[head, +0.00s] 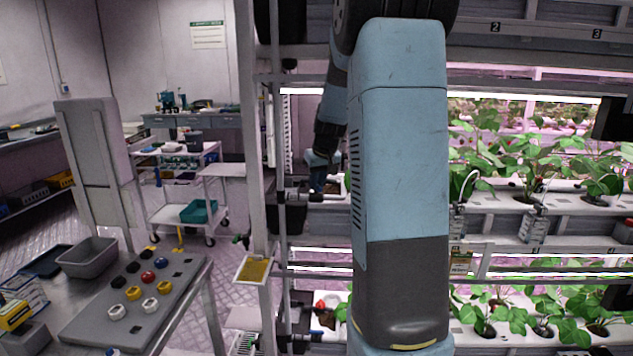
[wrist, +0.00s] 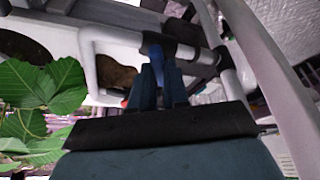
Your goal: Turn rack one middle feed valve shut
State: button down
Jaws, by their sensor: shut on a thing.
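The middle feed valve's blue lever (wrist: 156,60) shows in the wrist view, on a pale pipe with a dark fitting (wrist: 187,54). My gripper (wrist: 158,88) is shut on this lever, with one dark blue finger on each side of it. The lever points from the pipe toward my gripper; its exact angle to the pipe is hard to tell. In the head view my gripper (head: 318,180) is small, at the rack's left end by the middle shelf. The lever cannot be made out there, and my arm covers part of that area.
Plants (wrist: 45,85) stand close on the left in the wrist view. A rack post (head: 258,150) and a yellow card (head: 254,270) are left of my gripper in the head view. A table with several coloured knobs (head: 148,277) and a white cart (head: 180,190) stand farther left.

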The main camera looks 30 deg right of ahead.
jog(key=shift+a, duration=0.1)
dwell(0.3)
jog(key=shift+w+a+m+g+h, duration=0.15)
jog(key=shift+m+h, duration=0.35)
jog(key=shift+m, duration=0.9)
jog(key=shift+s+a+m+g+h, duration=0.1)
jog(key=shift+m+g+h, duration=0.3)
jog(key=shift+m, duration=1.3)
jog(key=c, duration=1.1)
grip_release()
jog(key=v, duration=1.3)
jog(key=shift+a+r, duration=0.2)
jog(key=shift+a, duration=0.05)
